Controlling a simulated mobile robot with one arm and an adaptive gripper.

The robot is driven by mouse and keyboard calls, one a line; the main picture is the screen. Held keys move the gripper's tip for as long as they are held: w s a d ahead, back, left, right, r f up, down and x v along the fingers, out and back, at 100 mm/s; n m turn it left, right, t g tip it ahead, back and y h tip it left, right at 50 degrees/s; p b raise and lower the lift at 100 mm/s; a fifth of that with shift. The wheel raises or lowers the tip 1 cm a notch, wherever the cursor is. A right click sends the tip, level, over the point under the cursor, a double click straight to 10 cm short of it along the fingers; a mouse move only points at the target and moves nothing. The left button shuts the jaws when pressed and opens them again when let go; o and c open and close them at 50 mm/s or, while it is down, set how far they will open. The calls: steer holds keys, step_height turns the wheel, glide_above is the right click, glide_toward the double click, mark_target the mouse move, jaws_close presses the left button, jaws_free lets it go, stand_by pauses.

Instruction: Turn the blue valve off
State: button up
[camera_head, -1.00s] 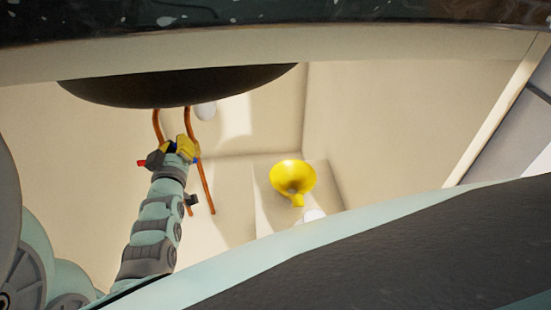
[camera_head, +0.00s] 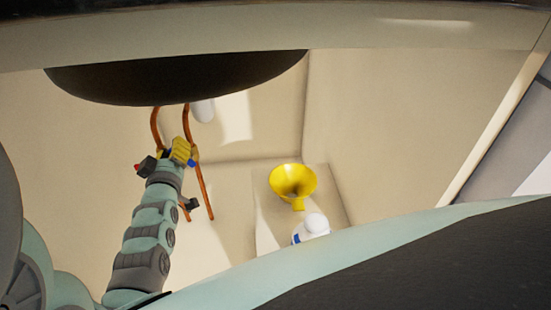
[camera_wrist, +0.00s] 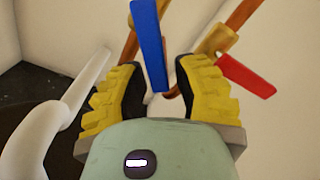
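The blue valve handle (camera_wrist: 150,45) is a long flat lever in the wrist view. Its lower end reaches into the gap between the two yellow-padded fingers of my gripper (camera_wrist: 158,85). The fingers are apart, with visible space on both sides of the lever. I cannot tell whether either finger touches it. In the head view my gripper (camera_head: 180,152) is at the copper pipes under the dark basin, and only a little blue shows beside it. The valve body is mostly out of sight.
A red valve handle (camera_wrist: 246,76) sits just right of my gripper. Copper pipes (camera_head: 203,190) run down beside it. A white curved pipe (camera_wrist: 70,100) is at the left. The dark basin (camera_head: 180,75) hangs above. A yellow funnel (camera_head: 293,182) and white bottle (camera_head: 312,227) stand to the right.

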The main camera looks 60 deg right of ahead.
steer(key=shift+o, duration=1.2)
steer(key=shift+d, duration=0.1)
